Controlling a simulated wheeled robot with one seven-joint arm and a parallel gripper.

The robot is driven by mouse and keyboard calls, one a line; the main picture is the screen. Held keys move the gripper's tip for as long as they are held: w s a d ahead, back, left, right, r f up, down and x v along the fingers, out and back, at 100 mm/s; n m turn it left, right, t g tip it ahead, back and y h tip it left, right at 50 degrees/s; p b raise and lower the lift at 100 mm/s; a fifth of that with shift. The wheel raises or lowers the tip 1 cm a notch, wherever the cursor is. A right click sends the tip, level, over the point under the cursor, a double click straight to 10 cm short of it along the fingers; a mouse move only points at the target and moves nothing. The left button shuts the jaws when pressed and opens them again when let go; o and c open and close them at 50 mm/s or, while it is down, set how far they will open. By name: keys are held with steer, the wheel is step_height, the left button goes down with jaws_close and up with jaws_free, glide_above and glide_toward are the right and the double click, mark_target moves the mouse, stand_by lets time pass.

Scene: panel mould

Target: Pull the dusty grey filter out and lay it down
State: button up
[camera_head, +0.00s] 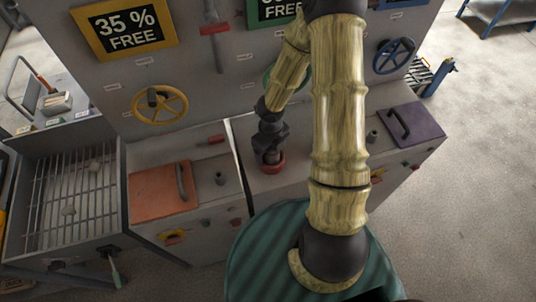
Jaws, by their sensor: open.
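My gripper (270,156) points down at the middle of the grey cabinet top, over a round red collar (271,167). The jaws are dark and small here. A dark grey shape shows between or just behind them, and I cannot tell whether it is the filter or part of my gripper. I cannot clearly make out a dusty grey filter anywhere in view. My gripper and arm hide part of the cabinet top.
An orange lid (161,194) with a handle lies left, a purple lid (412,124) right. A slatted tray (40,205) holding small lumps stands far left. The upright panel behind carries a yellow handwheel (160,105) and a blue handwheel (394,56). Open floor lies right.

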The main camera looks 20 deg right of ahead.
steer(key=shift+s, duration=0.2)
steer(key=c, duration=0.4)
steer(key=shift+d, duration=0.2)
steer(key=c, duration=0.7)
steer(key=shift+c, duration=0.7)
steer(key=shift+a+r+p, duration=0.15)
steer(key=shift+r+p, duration=3.65)
steer(key=shift+p, duration=0.3)
step_height(320, 180, up, 2)
steer(key=shift+r+p, duration=0.1)
steer(key=shift+p, duration=0.95)
steer(key=shift+r, duration=0.9)
